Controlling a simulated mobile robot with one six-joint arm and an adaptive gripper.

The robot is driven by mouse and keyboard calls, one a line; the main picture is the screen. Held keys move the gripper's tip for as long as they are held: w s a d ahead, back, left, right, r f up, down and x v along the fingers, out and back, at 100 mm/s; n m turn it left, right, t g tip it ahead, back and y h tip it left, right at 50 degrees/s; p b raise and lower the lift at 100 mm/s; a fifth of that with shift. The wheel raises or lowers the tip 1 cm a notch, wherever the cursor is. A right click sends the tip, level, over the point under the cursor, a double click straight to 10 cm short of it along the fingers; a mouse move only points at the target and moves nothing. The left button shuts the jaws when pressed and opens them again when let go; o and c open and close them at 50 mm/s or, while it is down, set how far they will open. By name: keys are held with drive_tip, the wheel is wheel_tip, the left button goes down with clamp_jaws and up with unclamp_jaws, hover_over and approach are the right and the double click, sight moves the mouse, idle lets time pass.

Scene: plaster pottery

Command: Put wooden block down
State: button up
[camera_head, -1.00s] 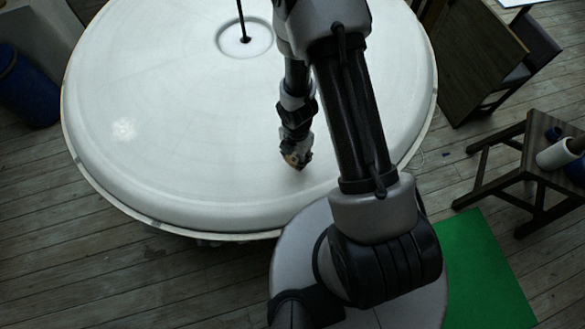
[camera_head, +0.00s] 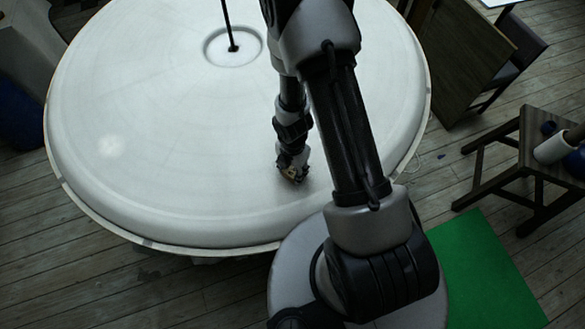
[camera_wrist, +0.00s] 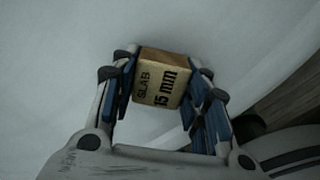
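The wooden block (camera_wrist: 160,82) is a small tan block with "SLAB 15 mm" in dark print on one face. In the wrist view it sits between the two fingers of my gripper (camera_wrist: 160,92), near the fingertips, and the fingers are against its sides. In the head view my gripper (camera_head: 292,173) points down close to the front part of the round white table (camera_head: 150,120).
A dark rod stands in a round recess (camera_head: 233,47) at the table's middle. The white surface around my gripper is bare. A wooden stool (camera_head: 530,150) with rolls on it, a green mat (camera_head: 485,275) and a dark wooden panel (camera_head: 460,55) are at the right.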

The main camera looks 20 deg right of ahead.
drive_tip(key=o, duration=0.4)
wheel_tip(320, 180, up, 12)
drive_tip(key=p, duration=1.2)
wheel_tip(320, 180, up, 26)
drive_tip(key=m+t+h, duration=0.1)
drive_tip(key=m+t, duration=0.1)
drive_tip(key=m, duration=0.9)
hover_over(293, 168)
drive_tip(key=w+d, duration=0.2)
drive_tip(key=s+a+r+m+t+y, duration=0.1)
drive_tip(key=s+a+r+m+t, duration=0.1)
drive_tip(key=s+r+m, duration=1.1)
wheel_tip(293, 168, up, 2)
drive_tip(key=shift+s+a+r+t, duration=0.15)
drive_tip(key=shift+s+a+t, duration=0.15)
drive_tip(key=shift+s+a, duration=0.65)
